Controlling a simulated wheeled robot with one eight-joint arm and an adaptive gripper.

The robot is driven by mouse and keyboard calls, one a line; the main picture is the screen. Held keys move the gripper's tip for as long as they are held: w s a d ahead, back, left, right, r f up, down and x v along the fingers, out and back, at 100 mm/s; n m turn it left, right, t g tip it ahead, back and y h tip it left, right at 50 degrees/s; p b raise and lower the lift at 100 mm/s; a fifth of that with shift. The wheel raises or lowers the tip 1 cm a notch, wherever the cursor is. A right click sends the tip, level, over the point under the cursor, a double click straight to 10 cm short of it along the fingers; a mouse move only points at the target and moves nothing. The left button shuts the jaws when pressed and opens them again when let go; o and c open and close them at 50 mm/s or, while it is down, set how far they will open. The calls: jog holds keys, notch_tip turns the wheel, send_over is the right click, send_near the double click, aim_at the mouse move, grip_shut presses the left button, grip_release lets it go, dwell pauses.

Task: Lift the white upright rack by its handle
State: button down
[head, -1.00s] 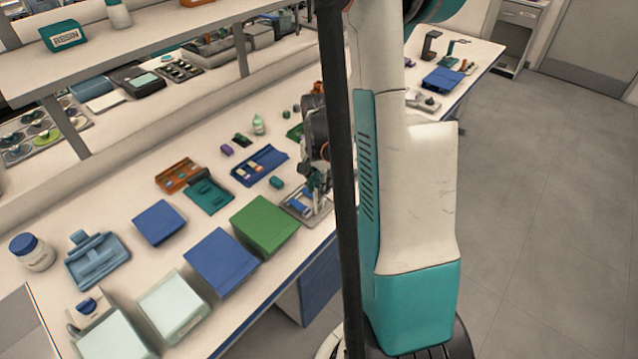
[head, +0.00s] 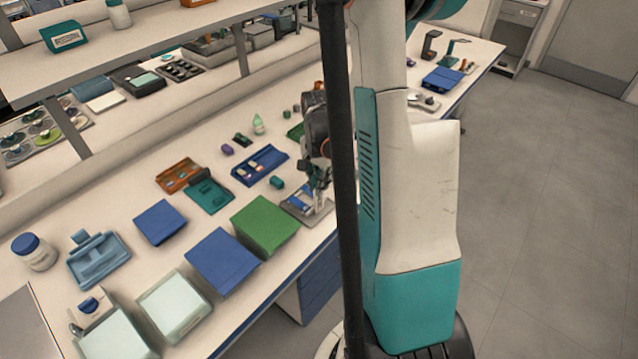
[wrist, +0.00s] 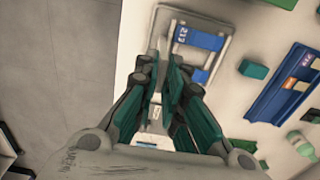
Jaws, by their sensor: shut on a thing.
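My gripper (wrist: 164,75) reaches down at the front edge of the bench, over a grey tray (wrist: 228,62). It also shows in the head view (head: 319,187), partly behind my dark column. Its teal fingers are close together, shut on a narrow white part of the upright rack (wrist: 155,113), seen in the gap between them. Most of the rack is hidden by the fingers, so I cannot tell whether its base touches the tray. Blue labelled pieces (wrist: 198,39) lie in the tray beside the fingers.
A green box (head: 265,224) and a blue box (head: 221,262) stand left of the tray. A small teal block (head: 277,182) and a blue tray (head: 260,165) lie behind it. Shelves (head: 200,25) run along the back. Open floor (head: 540,200) is at right.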

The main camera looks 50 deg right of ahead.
jog(key=shift+r+p, duration=1.15)
jog(key=shift+r, duration=0.8)
